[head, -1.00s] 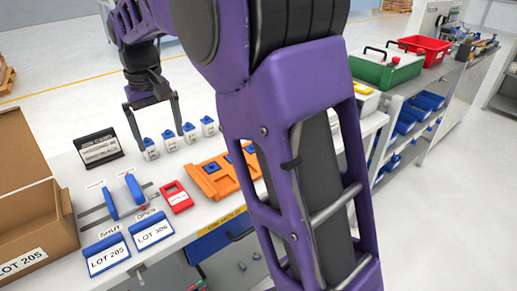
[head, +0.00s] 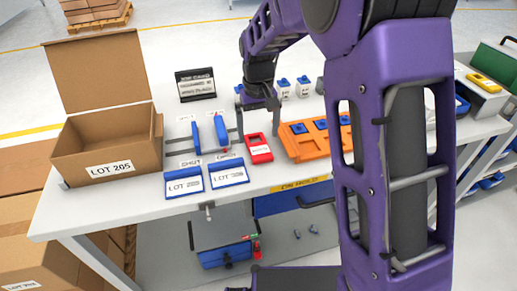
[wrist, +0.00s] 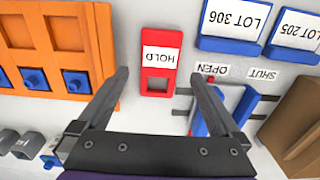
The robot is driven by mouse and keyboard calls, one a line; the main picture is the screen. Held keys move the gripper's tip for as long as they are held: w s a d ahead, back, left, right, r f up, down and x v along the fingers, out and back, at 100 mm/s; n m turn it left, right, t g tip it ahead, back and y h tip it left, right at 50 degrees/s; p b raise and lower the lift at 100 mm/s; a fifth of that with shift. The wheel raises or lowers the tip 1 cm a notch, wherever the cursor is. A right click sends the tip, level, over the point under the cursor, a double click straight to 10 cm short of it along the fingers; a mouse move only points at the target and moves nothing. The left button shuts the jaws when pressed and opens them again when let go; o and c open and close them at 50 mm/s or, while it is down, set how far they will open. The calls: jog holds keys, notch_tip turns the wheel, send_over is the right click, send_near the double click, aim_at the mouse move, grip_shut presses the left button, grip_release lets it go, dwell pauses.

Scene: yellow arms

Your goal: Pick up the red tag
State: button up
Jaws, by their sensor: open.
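The red tag (head: 258,148) lies flat on the white worktop, left of the orange tray. In the wrist view the red tag (wrist: 161,36) has a white HOLD label and a rectangular slot near its near end. My gripper (head: 260,122) is open and empty, above and just behind the tag in the head view. In the wrist view the fingertips of my gripper (wrist: 161,73) are spread to either side of the tag's slotted end, without visible contact. Their exact height above it cannot be told.
Blue upright handles (head: 221,132) stand close left of the tag, with OPEN and SHUT labels. Blue-framed LOT cards (head: 228,173) lie in front. The orange tray (head: 300,146) is close right. An open cardboard box (head: 108,150) stands at left. Small white blocks (head: 303,88) stand behind.

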aim_at(258, 146)
notch_tip(258, 146, down, 4)
jog(key=shift+w+f+b, duration=0.1)
jog(key=shift+f+b, duration=0.05)
jog(key=shift+b, duration=0.15)
jog(key=c, duration=1.3)
notch_tip(258, 146, up, 10)
jog(key=shift+r+p, duration=0.1)
jog(key=shift+p, duration=0.75)
jog(key=shift+c, duration=0.2)
